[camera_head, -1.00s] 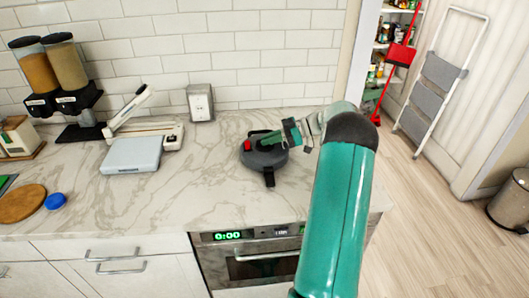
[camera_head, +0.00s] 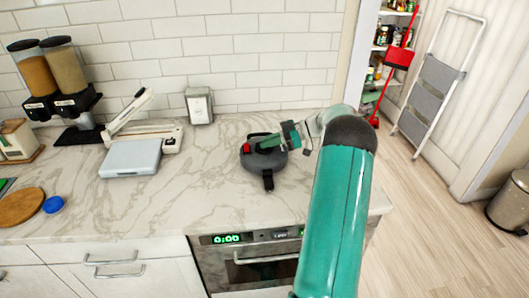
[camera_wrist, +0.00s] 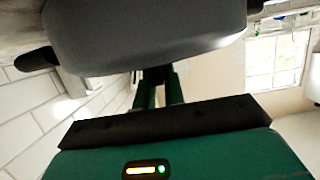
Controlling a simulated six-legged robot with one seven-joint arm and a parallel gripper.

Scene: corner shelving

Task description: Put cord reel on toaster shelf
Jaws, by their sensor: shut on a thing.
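The cord reel (camera_head: 263,160) is a dark grey round body with a red part on its upper left and a black tab at its front. It is on or just above the marble counter in the head view; I cannot tell which. My gripper (camera_head: 278,140) is shut on it from above and the right. In the wrist view the grey reel (camera_wrist: 145,30) fills the top, close to my gripper's green fingers (camera_wrist: 160,88). The fingertips are mostly hidden by the reel. No toaster or toaster shelf can be made out.
On the counter (camera_head: 215,190), left, stand a white slicer-like device (camera_head: 132,157), cereal dispensers (camera_head: 55,80), a napkin holder (camera_head: 199,105) and a blue lid (camera_head: 54,204). An oven (camera_head: 255,262) is below. Right are pantry shelves (camera_head: 388,50) and a stepladder (camera_head: 435,80).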

